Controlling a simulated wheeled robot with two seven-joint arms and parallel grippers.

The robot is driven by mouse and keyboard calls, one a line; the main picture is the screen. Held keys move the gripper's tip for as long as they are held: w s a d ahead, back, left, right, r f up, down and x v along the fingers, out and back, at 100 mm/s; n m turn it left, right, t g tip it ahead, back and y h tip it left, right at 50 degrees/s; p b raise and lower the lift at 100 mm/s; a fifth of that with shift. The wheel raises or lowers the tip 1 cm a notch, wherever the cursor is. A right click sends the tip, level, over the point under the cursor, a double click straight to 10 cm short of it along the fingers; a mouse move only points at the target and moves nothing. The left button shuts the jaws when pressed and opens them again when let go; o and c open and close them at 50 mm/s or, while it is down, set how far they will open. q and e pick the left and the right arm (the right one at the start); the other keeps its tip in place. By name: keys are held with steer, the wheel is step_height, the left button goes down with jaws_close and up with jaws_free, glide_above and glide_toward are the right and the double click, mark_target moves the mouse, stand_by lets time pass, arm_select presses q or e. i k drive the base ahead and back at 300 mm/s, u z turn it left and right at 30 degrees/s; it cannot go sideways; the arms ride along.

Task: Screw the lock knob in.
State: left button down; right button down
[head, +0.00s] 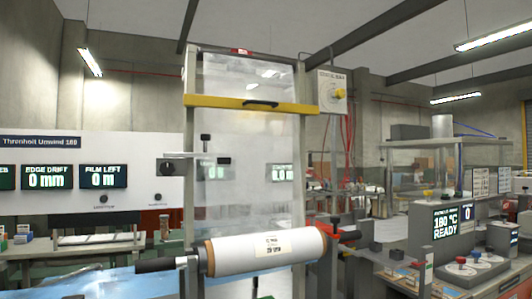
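A white film roll (266,249) on a brown core lies nearly level across the front of the unwind stand, with a printed label on it. A shaft end with a black grip (155,265) sticks out at its left. A red part (334,222) with a black piece beside it sits at its right end. I cannot tell which of these is the lock knob or how far any is screwed in. I see neither of my grippers.
A yellow bar (250,104) with a black handle crosses the upright frame. A white panel (80,165) with green displays stands at left. A blue surface (100,283) lies at lower left. A grey machine (452,235) reading 180 °C READY stands at right.

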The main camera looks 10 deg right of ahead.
mark_target(167, 168)
steer(key=z, duration=1.8)
steer(key=i, duration=0.15)
steer(key=u, duration=1.35)
steer(key=i, duration=0.95)
steer(key=u, duration=1)
